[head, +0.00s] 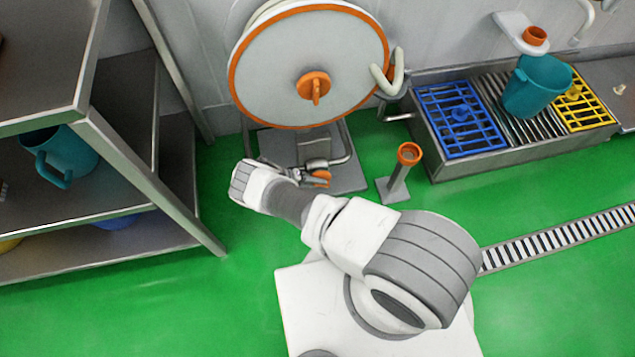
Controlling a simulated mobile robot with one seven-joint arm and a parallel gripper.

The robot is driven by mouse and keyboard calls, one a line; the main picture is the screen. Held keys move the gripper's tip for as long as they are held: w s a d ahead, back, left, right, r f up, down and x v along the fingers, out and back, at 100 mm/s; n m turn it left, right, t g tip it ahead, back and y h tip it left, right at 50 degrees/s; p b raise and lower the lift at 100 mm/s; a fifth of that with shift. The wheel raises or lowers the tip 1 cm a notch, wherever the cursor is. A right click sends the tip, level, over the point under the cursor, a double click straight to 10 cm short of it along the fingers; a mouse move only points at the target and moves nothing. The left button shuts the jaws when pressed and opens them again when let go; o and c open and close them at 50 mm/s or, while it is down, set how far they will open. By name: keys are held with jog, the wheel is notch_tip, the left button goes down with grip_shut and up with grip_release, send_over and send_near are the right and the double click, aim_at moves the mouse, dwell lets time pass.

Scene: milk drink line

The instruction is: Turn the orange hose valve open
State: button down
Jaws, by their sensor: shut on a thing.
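The orange hose valve (323,178) sits low on the metal pipework below the hose reel (270,75). Only part of it shows, beside the fingers. My gripper (312,179) reaches it from the left and is shut on it. The fingers are small and partly hidden by my arm, so the exact grip and the valve's turn angle cannot be told. The reel has a grey disc, an orange rim and an orange hub handle (314,86). The white hose end (388,75) hangs at the reel's right side.
An orange-topped post (409,155) stands just right of my gripper. A metal shelf rack (150,175) with a teal jug (62,153) is at left. A drain trough (520,148) with blue and yellow grates and a teal bucket (536,88) is at right. Green floor lies between.

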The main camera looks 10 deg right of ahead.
jog(key=c, duration=0.9)
grip_release()
jog(key=shift+o, duration=0.2)
jog(key=p+v, duration=0.2)
jog(key=v, duration=1.5)
jog(key=shift+a, duration=0.15)
jog(key=shift+r, duration=0.1)
